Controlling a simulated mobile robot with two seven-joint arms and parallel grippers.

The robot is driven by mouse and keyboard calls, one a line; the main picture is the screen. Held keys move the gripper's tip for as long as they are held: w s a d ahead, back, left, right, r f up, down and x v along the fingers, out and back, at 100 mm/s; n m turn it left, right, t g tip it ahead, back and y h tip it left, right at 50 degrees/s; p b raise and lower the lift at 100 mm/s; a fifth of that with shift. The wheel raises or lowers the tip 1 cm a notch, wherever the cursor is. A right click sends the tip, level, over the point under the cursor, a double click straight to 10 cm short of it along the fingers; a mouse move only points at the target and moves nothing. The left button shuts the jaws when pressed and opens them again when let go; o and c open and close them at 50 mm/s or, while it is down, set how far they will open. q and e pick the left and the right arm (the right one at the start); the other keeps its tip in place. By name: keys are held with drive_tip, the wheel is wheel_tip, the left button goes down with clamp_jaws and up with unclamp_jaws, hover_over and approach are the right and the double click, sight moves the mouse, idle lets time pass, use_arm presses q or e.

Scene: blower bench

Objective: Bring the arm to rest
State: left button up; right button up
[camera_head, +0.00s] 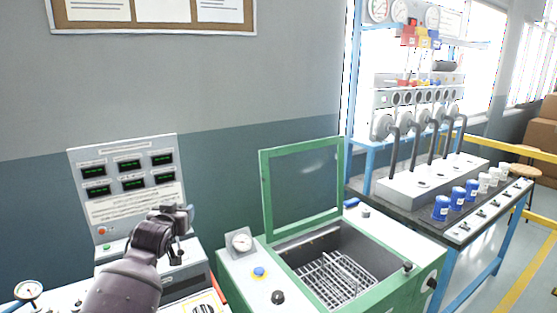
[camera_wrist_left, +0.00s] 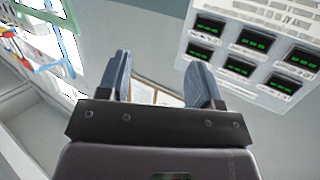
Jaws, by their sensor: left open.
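My left arm comes in from the lower left in the head view, with its left gripper (camera_head: 184,222) raised in front of the white display panel (camera_head: 128,185). In the left wrist view the two fingers of the left gripper (camera_wrist_left: 166,82) stand apart with nothing between them. The display panel also shows at the upper right of the left wrist view (camera_wrist_left: 268,50), apart from the fingers. My right gripper is in neither view.
A green-framed chamber (camera_head: 335,270) with its lid (camera_head: 303,190) raised and a wire rack (camera_head: 338,280) inside stands right of the arm. Farther right is a bench (camera_head: 425,215) with blue-capped and white containers and pipes. A dial gauge (camera_head: 28,291) sits at the lower left.

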use_arm(q)
drive_tip(key=s+f+g, duration=0.1)
drive_tip(key=s+f, duration=0.9)
drive_tip(key=s, duration=0.4)
drive_tip(key=s+f+g, duration=0.1)
drive_tip(key=s+f, duration=0.9)
drive_tip(key=s, duration=0.4)
drive_tip(key=s+f+g+b, duration=0.1)
drive_tip(key=s+f+g, duration=0.1)
drive_tip(key=s+f, duration=0.8)
drive_tip(key=s, duration=0.5)
drive_tip(key=shift+a+f+m, duration=0.15)
drive_tip(key=shift+m, duration=0.25)
